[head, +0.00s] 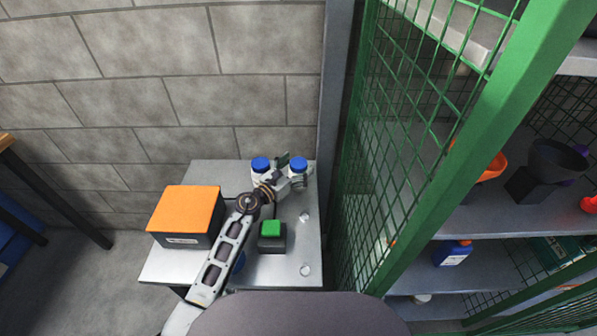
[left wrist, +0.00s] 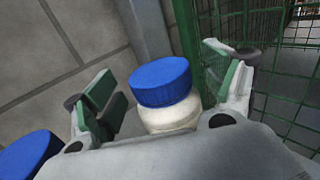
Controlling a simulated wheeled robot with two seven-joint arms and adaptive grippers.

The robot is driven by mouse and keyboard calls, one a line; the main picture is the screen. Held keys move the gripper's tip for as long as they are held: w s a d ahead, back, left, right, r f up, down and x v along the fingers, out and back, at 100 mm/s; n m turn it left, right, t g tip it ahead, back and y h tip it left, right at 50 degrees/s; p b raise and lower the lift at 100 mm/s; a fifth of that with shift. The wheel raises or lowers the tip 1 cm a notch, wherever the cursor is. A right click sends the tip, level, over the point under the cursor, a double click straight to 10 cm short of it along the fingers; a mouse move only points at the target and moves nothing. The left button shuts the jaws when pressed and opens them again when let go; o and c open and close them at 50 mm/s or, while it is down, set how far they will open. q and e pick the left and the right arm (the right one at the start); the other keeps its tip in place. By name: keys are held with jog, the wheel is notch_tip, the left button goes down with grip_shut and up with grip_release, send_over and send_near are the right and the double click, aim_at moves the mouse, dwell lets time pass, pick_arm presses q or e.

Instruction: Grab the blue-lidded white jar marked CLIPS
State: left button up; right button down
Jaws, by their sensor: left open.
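Two white jars with blue lids stand at the back of the grey bench, a left one (head: 261,164) and a right one (head: 298,164). My left gripper (head: 296,172) is open at the right jar. In the left wrist view that jar (left wrist: 163,92) stands upright between the spread green-padded fingers (left wrist: 160,84), with gaps on both sides. The other blue lid (left wrist: 28,155) shows at the lower left, outside the fingers. No label is readable on either jar, so I cannot tell which is marked CLIPS. My right gripper is not in view.
A black box with an orange top (head: 187,215) and a dark block with a green top (head: 271,236) stand on the bench (head: 290,267). A green mesh cage (head: 410,150) rises close on the right. A block wall (head: 150,90) is behind.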

pick_arm(q)
jog(key=shift+w+d, duration=0.25)
jog(key=shift+c, duration=0.3)
jog(key=c, duration=1)
jog(key=shift+r, duration=0.1)
jog(key=c, duration=0.5)
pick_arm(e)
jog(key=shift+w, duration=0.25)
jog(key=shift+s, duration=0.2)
pick_arm(q)
jog(key=shift+r, duration=0.15)
